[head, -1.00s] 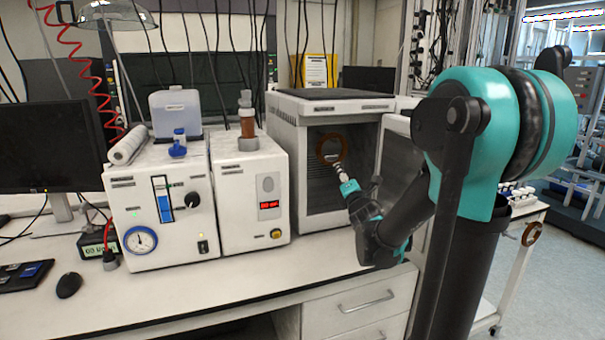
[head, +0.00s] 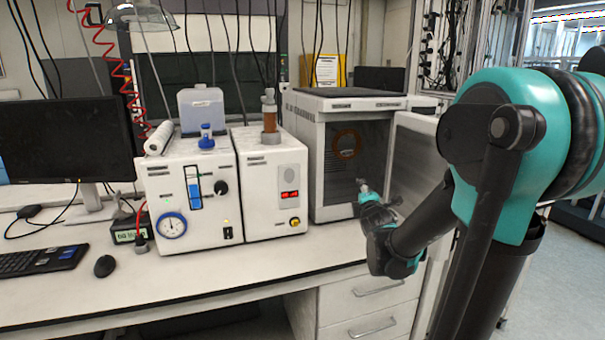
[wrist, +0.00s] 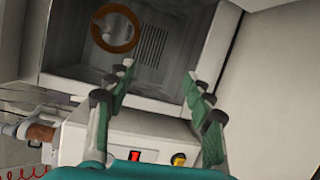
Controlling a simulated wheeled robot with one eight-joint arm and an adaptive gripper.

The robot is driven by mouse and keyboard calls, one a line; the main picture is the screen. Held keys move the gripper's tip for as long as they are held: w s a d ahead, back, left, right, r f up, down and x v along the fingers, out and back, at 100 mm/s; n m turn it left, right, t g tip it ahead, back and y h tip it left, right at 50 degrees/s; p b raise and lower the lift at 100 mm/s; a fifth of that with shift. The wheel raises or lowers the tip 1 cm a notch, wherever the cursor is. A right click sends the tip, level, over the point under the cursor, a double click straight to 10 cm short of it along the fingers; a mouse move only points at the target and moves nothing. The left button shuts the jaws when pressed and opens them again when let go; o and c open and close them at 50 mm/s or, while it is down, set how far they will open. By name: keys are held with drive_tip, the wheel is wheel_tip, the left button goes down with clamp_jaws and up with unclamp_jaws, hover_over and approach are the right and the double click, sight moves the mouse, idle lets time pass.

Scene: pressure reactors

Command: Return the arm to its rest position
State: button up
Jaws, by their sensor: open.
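My gripper (wrist: 160,85) is open and empty in the wrist view, its two green fingers spread apart. In the head view my gripper (head: 364,188) is small and sits in front of the open cabinet (head: 318,160), to the right of the white instruments. My arm (head: 420,225) is bent, with its large teal joint at the right of the head view. A brown ring (head: 347,143) is inside the cabinet, apart from the gripper. The ring also shows at the top left of the wrist view (wrist: 97,33).
The cabinet door (head: 412,165) stands open close to my arm. Two white instruments (head: 190,195) stand left of the cabinet, one topped by a brown bottle (head: 270,115). A monitor (head: 65,145), keyboard and mouse (head: 105,266) are at the left. The bench front (head: 225,275) is clear.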

drive_tip(key=s+f+m+g, duration=0.6)
drive_tip(key=s+f+m, duration=0.3)
drive_tip(key=s, duration=0.5)
drive_tip(key=s+f+m+g, duration=0.6)
drive_tip(key=s+f+m, duration=0.4)
drive_tip(key=s+f, duration=0.3)
drive_tip(key=shift+s+f+g+y, duration=0.3)
drive_tip(key=shift+s+f, duration=0.05)
drive_tip(key=shift+s, duration=0.9)
